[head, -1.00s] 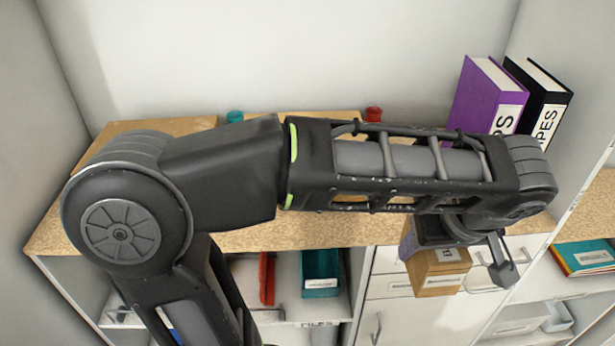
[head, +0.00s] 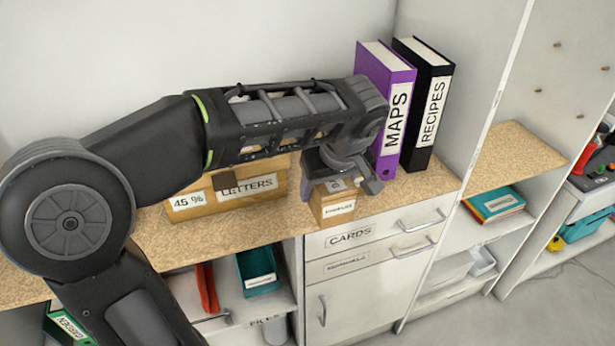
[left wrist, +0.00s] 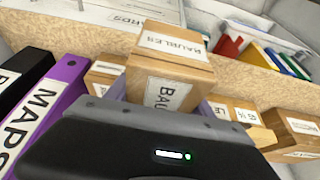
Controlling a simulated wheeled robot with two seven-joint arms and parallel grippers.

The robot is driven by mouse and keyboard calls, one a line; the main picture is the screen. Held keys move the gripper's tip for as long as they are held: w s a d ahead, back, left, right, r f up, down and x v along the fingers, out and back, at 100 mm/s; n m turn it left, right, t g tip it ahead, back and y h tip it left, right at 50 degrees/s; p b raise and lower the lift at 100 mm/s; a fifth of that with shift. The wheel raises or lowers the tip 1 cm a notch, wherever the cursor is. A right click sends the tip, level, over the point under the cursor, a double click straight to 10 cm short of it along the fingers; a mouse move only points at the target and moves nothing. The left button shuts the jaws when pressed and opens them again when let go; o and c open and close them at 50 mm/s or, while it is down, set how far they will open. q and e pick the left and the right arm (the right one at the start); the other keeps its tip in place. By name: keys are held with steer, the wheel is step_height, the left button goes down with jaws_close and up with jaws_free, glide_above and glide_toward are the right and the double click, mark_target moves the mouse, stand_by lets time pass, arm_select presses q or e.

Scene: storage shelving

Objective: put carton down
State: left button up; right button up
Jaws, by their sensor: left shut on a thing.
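A small brown carton (head: 333,207) with a white label is held by my left gripper (head: 337,187) at the front of the wooden countertop (head: 235,230), just left of the purple binder. In the left wrist view the carton (left wrist: 168,66) reads BAUBLES and sits between the fingers of the left gripper (left wrist: 160,100). The gripper is shut on it from above. The carton looks upright. Its underside is hidden, so I cannot tell whether it touches the countertop. My right gripper is not in view.
A purple MAPS binder (head: 390,108) and a black RECIPES binder (head: 432,108) stand right of the carton. A LETTERS box (head: 215,203) stands to its left. A drawer marked CARDS (head: 375,231) is below. Bare countertop shows right of the binders.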

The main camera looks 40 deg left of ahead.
arm_select(q)
steer(key=w+a, duration=0.1)
steer(key=a, duration=0.1)
steer(key=w+a+f+p, duration=0.1)
steer(key=w+a, duration=0.1)
steer(key=w+a+f+p, duration=0.1)
steer(key=w+a, duration=0.1)
steer(key=a, duration=0.1)
steer(key=shift+a, duration=0.1)
steer(key=shift+f, duration=0.55)
step_height(320, 180, down, 3)
steer(key=shift+r+p, duration=0.2)
steer(key=shift+p, duration=0.4)
steer(key=shift+f+p, duration=0.35)
steer(key=shift+p, duration=0.05)
steer(key=shift+w+a+f, duration=0.1)
steer(key=shift+w+f, duration=0.05)
steer(key=shift+f, duration=0.1)
